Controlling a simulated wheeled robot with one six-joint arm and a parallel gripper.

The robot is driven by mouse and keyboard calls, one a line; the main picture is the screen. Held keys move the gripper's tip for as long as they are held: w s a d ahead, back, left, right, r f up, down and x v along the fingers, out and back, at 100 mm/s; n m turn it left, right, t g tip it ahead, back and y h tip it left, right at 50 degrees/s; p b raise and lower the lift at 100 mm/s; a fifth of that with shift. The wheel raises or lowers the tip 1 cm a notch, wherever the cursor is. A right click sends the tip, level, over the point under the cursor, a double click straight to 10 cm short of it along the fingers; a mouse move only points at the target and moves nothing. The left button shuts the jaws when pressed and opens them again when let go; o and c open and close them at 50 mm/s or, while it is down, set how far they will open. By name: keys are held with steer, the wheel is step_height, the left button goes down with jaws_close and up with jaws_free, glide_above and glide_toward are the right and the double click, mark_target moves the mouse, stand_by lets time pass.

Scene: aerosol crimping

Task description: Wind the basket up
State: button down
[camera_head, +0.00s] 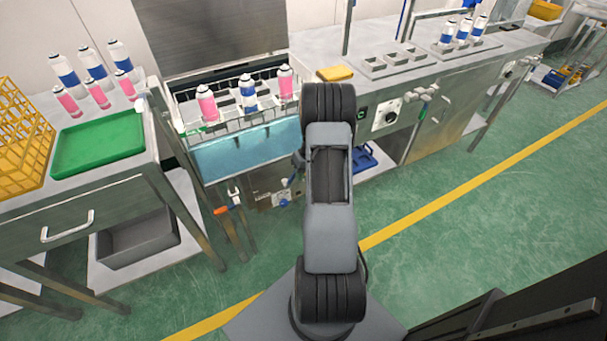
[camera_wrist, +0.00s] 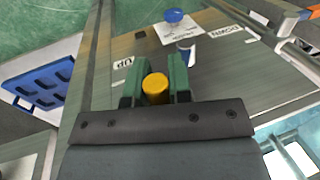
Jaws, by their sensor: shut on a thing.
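The wire basket (camera_head: 232,120) hangs at the top of the tank, holding two pink cans and a blue-and-white can. Its rack appears above the blue water (camera_head: 245,153) in the head view. My gripper (camera_wrist: 156,88) has its green fingers shut on a round yellow knob (camera_wrist: 155,88) in the wrist view. Behind it is the steel front panel with an UP label (camera_wrist: 124,62) and a DOWN label (camera_wrist: 228,33). The knob's shaft is hidden. My arm hides the gripper in the head view.
A blue knob (camera_wrist: 174,15) sits on a white plate on the panel. A blue tray (camera_wrist: 42,86) lies on a low shelf at the left. In the head view, a side table with a green tray (camera_head: 98,143) and yellow crate (camera_head: 22,135) stands left. Green floor lies open at right.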

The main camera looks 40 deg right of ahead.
steer(key=shift+s+a+f, duration=0.2)
stand_by(0.5)
steer(key=c, duration=1.4)
jaws_free()
steer(key=shift+c, duration=0.2)
steer(key=o, duration=0.4)
steer(key=shift+w+d+r, duration=0.1)
steer(key=shift+r, duration=0.15)
steer(key=w+p+v, duration=0.1)
steer(key=v, duration=1.2)
steer(key=shift+s+d+r+p, duration=0.2)
steer(key=shift+s+r+p, duration=0.1)
steer(key=shift+s, duration=0.2)
